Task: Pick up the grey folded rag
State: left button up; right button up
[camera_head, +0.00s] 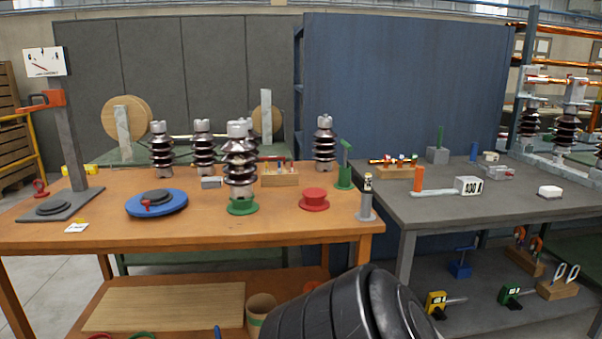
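I cannot make out a clear grey folded rag. A small grey block-like item (212,182) lies on the orange-brown workbench (100,233) behind the blue disc; it is too small to tell if it is cloth. Another grey item (497,173) lies on the grey table (420,208) at the right, and its kind is also unclear. Neither of my grippers shows in the head view. A large black rounded part, probably mine, fills the bottom middle and hides part of the lower shelf.
Several dark ribbed insulators (240,170) stand on the workbench. A blue disc (157,203), red spool (314,199), green stand (345,170) and grey post (366,200) are around them. A gauge stand (72,130) rises at the left. The workbench's front strip is mostly clear.

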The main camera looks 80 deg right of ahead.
aim_at(216, 182)
jog(key=u, duration=1.25)
jog(key=k, duration=0.25)
jog(key=z, duration=3.55)
jog(key=i, duration=2.05)
jog(key=z, duration=0.1)
